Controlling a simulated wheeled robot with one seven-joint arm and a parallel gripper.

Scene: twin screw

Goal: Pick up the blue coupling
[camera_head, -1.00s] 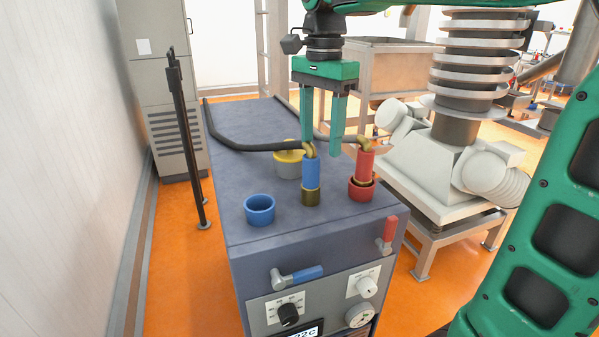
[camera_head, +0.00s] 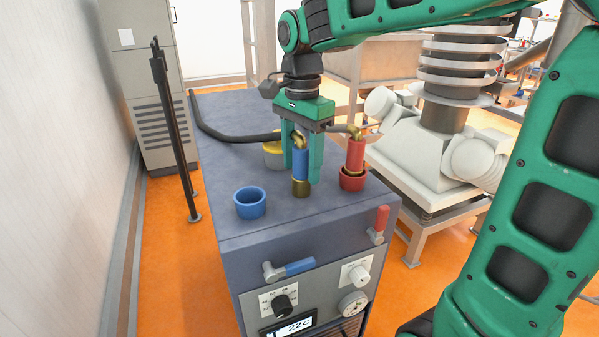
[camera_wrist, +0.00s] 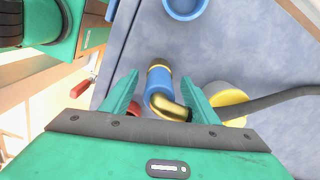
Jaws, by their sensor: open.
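The blue coupling (camera_head: 301,165) stands upright on top of the grey-blue cabinet, with a brass collar at its foot and a brass elbow on top. A dark hose runs to it. My gripper (camera_head: 302,172) is open and has come down over it, with one green finger on each side. In the wrist view the coupling (camera_wrist: 159,82) shows between the fingertips (camera_wrist: 161,92), its brass elbow nearest the palm. I cannot tell whether either finger touches it.
A red coupling (camera_head: 355,155) stands in a red socket (camera_head: 352,180) close on the right. An empty blue socket (camera_head: 250,203) is at the front left, and a yellow-rimmed socket (camera_head: 273,150) behind. Valve levers (camera_head: 296,267) stick out from the cabinet front.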

